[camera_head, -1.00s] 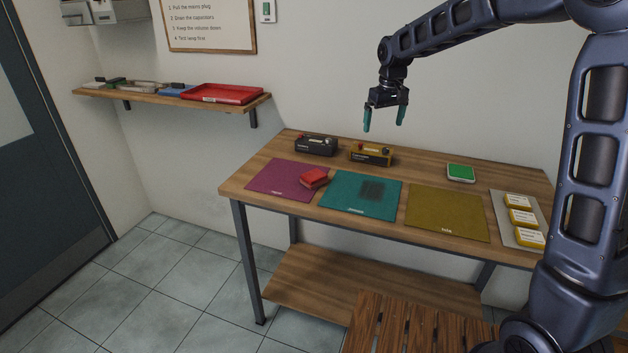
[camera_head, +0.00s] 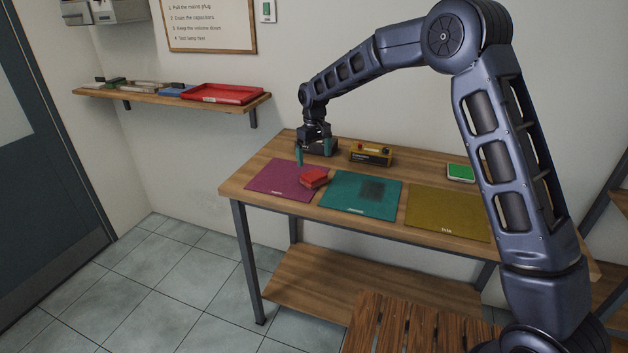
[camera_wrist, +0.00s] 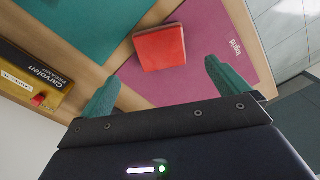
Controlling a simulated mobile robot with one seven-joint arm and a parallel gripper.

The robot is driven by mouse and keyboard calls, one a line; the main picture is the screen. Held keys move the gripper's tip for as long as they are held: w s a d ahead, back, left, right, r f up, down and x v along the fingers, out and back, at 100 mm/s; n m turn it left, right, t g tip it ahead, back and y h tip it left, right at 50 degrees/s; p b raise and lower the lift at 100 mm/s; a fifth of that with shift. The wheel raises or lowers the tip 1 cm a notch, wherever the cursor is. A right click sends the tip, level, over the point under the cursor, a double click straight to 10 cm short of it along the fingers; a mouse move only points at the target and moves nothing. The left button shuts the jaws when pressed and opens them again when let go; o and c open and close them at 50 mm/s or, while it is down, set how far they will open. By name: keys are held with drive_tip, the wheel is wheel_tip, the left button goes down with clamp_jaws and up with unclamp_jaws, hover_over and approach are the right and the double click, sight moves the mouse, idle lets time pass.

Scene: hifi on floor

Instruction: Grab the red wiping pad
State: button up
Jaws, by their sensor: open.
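The red wiping pad (camera_head: 313,178) lies on the table, at the right edge of the purple mat (camera_head: 272,181). In the wrist view the red pad (camera_wrist: 160,47) lies partly on the purple mat (camera_wrist: 215,55) and partly on bare wood. My gripper (camera_head: 314,160) is above the back of the purple mat, near the pad. Its teal fingers are spread with nothing between them, as the wrist view also shows (camera_wrist: 164,90). The pad is ahead of the fingertips, apart from them.
A teal mat (camera_head: 345,200) with a dark smudge and an olive mat (camera_head: 445,215) lie to the right. A green pad (camera_head: 460,172) lies at the back right. A shelf with a red tray (camera_head: 222,94) is on the wall.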

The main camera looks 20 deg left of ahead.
sight(314, 175)
wheel_tip(314, 175, down, 9)
drive_tip(key=shift+s+r, duration=0.1)
drive_tip(key=shift+r, duration=0.1)
drive_tip(key=c, duration=1)
